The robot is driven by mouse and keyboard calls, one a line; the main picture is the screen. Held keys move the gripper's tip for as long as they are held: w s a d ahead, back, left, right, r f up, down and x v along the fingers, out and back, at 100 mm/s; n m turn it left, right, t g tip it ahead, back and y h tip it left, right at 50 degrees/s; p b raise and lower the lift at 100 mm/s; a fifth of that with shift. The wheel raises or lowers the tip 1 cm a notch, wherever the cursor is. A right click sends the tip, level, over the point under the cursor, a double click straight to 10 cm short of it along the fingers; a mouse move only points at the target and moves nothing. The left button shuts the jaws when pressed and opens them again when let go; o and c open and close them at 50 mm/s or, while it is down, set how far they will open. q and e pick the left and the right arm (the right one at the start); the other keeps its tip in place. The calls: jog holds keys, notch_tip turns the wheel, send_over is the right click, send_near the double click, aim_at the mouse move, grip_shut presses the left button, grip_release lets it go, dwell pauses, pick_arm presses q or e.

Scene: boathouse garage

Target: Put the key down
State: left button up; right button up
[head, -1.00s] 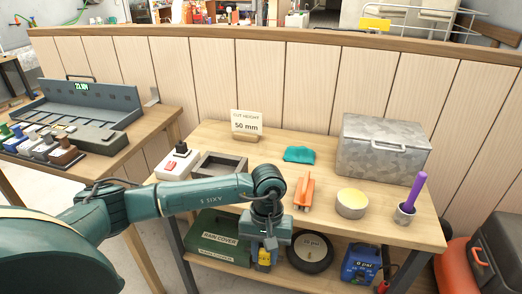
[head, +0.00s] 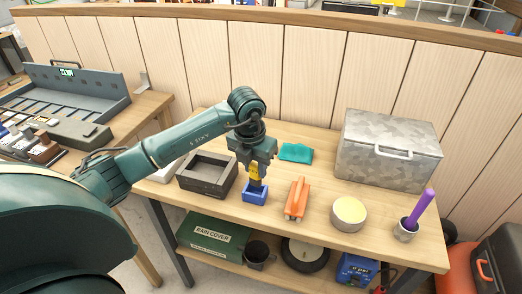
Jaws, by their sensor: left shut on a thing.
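My left gripper (head: 254,178) is over the front part of the wooden workbench (head: 325,222), pointing down. It is shut on the key (head: 255,194), whose blue blocky base shows below the fingers. A yellow and dark part shows between gripper and base; the fingers hide some of it. The key looks upright, at or just above the bench top; I cannot tell if it touches. It is between the dark open tray (head: 190,186) and an orange tool (head: 297,199). My right gripper is not in view.
A teal cloth (head: 296,152) lies behind. To the right are a round yellow-topped tin (head: 348,213), a purple-handled thing in a cup (head: 407,230) and a grey metal box (head: 372,165). Bare wood separates the key from the orange tool.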

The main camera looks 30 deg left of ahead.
aim_at(255, 177)
pick_arm(q)
jog(key=n, duration=0.1)
jog(key=w+a+n, duration=0.1)
jog(key=shift+w+r+n, duration=0.1)
jog(key=shift+r+n, duration=0.2)
jog(key=shift+r, duration=0.05)
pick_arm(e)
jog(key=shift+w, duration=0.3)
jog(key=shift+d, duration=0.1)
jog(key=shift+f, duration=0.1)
pick_arm(q)
notch_tip(255, 177, down, 4)
jog(key=b, duration=0.3)
jog(key=shift+f+b, duration=0.75)
jog(key=shift+f, duration=0.05)
jog(key=shift+f+b, duration=0.35)
jog(key=shift+f, duration=0.1)
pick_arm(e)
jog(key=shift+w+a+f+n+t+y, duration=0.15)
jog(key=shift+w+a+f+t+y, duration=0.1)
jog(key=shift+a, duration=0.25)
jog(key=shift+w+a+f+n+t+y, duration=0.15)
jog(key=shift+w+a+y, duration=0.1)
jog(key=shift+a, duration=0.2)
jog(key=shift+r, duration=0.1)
